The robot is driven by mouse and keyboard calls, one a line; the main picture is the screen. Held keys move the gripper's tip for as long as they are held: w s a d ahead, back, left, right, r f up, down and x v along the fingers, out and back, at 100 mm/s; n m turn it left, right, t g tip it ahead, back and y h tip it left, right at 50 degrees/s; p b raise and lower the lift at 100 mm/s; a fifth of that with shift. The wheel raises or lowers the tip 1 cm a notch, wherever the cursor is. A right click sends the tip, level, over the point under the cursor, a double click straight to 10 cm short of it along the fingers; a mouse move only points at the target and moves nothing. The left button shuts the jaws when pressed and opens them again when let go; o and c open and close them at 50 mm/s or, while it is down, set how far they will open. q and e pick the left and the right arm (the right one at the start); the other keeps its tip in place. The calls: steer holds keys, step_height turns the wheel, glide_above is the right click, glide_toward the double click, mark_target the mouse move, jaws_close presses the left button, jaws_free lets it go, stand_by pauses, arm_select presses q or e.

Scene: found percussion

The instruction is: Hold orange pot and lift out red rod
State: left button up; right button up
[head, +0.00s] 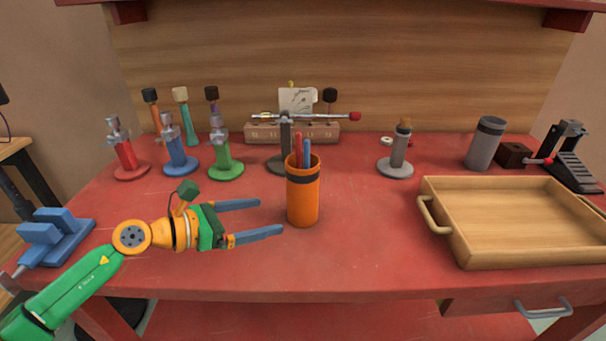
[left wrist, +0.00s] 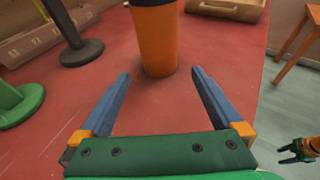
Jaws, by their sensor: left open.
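The orange pot (head: 303,200) with a dark band near its top stands upright on the red table, a little left of the middle. A red rod (head: 299,147) and a blue rod (head: 307,152) stick up out of it. My left gripper (head: 271,217) is open and empty, just left of the pot, its fingers pointing at it. In the left wrist view the pot (left wrist: 156,42) stands ahead of the open fingertips, with its top and the rods cut off. My right gripper is not in the head view; a small green and orange gripper (left wrist: 300,150) shows at the right edge of the left wrist view.
A wooden tray (head: 520,258) with handles stands at the right. Red, blue and green stands (head: 225,165) are at the left back. A dark stand (head: 284,130) holding a horizontal rod is behind the pot. The table in front of the pot is clear.

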mark_target(290, 209)
arm_select(q)
steer(key=shift+w+d+f, duration=0.1)
steer(key=shift+w+d, duration=0.1)
steer(key=shift+w, duration=0.25)
steer(key=shift+w+d+f, duration=0.1)
steer(key=shift+w+d, duration=0.1)
steer(key=shift+w, duration=0.2)
steer(key=b+x, duration=0.1)
steer(key=x, duration=0.4)
steer(key=b+x, duration=0.1)
steer(key=x, duration=0.1)
steer(key=shift+s+d+f+b, duration=0.2)
steer(key=shift+s+d+b, duration=0.05)
steer(key=shift+d+b, duration=0.1)
steer(key=shift+w+d, duration=0.3)
steer(key=shift+d, duration=0.05)
arm_select(e)
step_height(290, 209, down, 3)
steer(key=shift+f, duration=0.1)
arm_select(q)
steer(key=c, duration=0.8)
arm_select(e)
steer(key=shift+w, duration=0.1)
